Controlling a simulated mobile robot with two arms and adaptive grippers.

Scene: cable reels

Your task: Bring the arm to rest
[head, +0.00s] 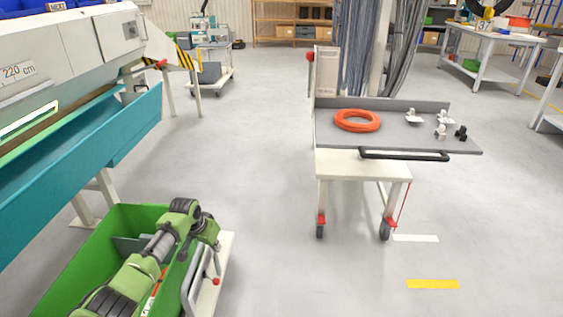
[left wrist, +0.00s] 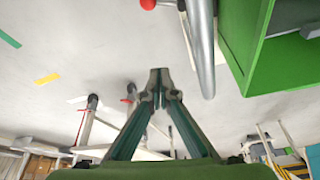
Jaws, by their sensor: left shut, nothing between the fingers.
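My left arm (head: 148,262) reaches in from the lower left in the head view, bent at the elbow, over a green crate (head: 118,225). My left gripper shows in the left wrist view (left wrist: 158,85), its two fingers meeting at the tips with nothing between them. It is beside the cart's grey tube handle (left wrist: 201,45), with bare floor behind it. In the head view the fingers are hard to make out against the arm and the cart. My right arm and gripper are out of sight.
A trolley (head: 345,164) carries an orange cable ring (head: 357,120) and several small fittings. A teal-fronted machine (head: 80,160) stands close on the left. The green crate sits on a cart with a metal handle (head: 197,280). The floor between is clear.

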